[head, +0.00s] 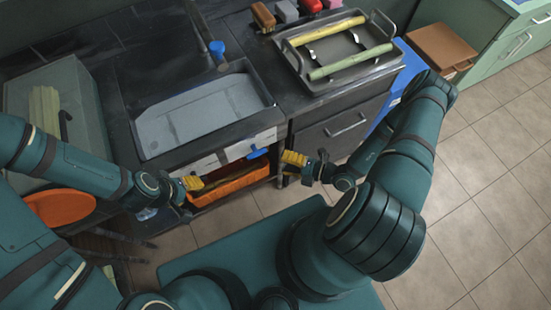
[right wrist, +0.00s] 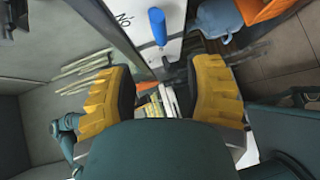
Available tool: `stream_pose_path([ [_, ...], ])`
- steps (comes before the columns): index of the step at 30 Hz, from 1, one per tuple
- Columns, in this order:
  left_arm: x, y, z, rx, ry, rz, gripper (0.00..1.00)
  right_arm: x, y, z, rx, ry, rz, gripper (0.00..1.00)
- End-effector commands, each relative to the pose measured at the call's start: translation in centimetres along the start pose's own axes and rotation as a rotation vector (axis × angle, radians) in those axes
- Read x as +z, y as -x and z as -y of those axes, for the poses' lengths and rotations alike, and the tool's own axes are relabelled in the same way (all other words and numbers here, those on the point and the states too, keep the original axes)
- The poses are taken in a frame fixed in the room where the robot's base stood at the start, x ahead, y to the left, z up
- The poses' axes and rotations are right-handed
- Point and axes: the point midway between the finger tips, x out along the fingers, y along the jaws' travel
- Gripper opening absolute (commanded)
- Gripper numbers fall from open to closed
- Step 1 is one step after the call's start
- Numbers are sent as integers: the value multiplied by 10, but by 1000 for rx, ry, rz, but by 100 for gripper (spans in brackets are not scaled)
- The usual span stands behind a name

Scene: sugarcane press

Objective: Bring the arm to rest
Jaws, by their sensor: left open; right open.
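My left gripper (head: 192,183) has yellow finger pads and is by the front of the counter, beside the orange bin. My right gripper (head: 296,160) is to the right of the blue handle (head: 258,152) on the press front, apart from it. In the right wrist view its two yellow fingers (right wrist: 167,82) are spread, with nothing held between them. A blue handle on a white panel (right wrist: 157,25) shows beyond them. Both arms are bent in front of the counter.
A grey tray (head: 310,78) with two cane pieces (head: 350,62) sits on the counter, right of a sink-like basin (head: 205,112). An orange bin (head: 232,184) stands below. An orange disc (head: 60,206) is at left. Tiled floor (head: 490,200) is open at right.

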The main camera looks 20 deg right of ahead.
Motion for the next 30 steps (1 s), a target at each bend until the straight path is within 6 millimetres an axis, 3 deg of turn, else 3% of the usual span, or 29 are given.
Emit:
stream_pose_path([
  [21, 0, 0, 0, 0, 0, 0, 52, -4, 1, -2, -7, 21, -28, 52],
  [23, 0, -1, 0, 0, 0, 0, 52, -14, -4, -5, -23, 75, -93, 52],
  [26, 1, -2, 1, 0, 0, 1, 52, -46, -14, -12, -68, 265, -302, 52],
  [30, 2, -4, 2, 0, -1, 4, 52, -101, -11, -15, -107, 736, -743, 52],
])
